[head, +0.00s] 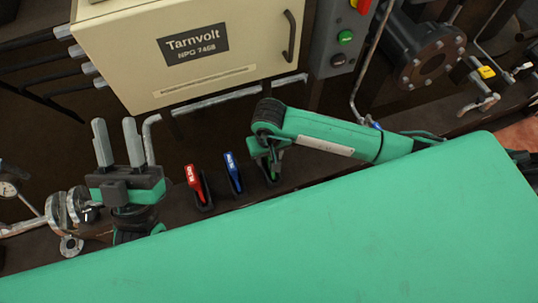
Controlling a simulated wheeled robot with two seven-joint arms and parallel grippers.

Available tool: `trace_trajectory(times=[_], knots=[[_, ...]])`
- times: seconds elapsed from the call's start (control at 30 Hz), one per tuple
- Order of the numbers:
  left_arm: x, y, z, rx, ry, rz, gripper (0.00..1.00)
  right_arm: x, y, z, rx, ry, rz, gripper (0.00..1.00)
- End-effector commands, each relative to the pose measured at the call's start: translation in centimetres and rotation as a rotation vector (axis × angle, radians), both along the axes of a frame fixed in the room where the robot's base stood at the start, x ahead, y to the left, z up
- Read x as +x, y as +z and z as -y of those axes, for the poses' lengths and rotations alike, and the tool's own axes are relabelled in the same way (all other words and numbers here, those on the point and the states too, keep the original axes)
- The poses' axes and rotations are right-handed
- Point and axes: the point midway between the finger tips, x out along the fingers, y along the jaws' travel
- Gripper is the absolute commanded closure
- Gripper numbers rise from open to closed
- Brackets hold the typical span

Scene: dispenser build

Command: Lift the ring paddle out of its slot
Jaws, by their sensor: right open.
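Several dark slots stand in a row on the bench's dark strip. A red paddle (194,179) and a blue paddle (232,169) stand tilted in two slots, each with small white lettering too small to read. A third slot (271,178), right of the blue paddle, is partly covered by my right gripper (271,165), which points down over it, open. A green piece there may be a paddle between the fingers; I cannot tell. I cannot tell which is the ring paddle. My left gripper (117,143) is open and empty, fingers up, left of the red paddle.
A cream Tarnvolt cabinet (195,75) stands behind the slots, with a grey button box (343,40) to its right. Pipes and valves (70,215) lie at the left. A flanged pipe (432,58) is at the right. My large green body fills the foreground.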

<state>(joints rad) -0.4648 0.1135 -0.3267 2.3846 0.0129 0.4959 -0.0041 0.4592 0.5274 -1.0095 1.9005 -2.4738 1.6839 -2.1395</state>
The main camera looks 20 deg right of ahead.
Motion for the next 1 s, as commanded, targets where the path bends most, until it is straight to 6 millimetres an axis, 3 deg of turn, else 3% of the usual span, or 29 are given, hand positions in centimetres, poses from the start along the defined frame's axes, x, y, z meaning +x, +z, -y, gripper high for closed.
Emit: trace_trajectory(times=[0.2,0.47,0.77,1.0], knots=[[0.0,0.1,0.0,0.0,0.001,0.002,0.64,0.0,0.0,0.0,0.0,0.0,0.0,0.53],[0.0,0.1,0.0,-0.001,0.0,0.002,0.64,0.0,0.0,0.0,0.0,0.0,0.0,1.0],[0.2,0.1,0.1,0.001,-0.001,-0.012,0.64,0.0,0.3,0.0,0.0,0.0,0.001,1.0],[0.7,-1.2,0.5,0.017,-0.012,-0.093,0.64,0.0,0.8,0.0,0.001,0.0,0.001,1.0]])
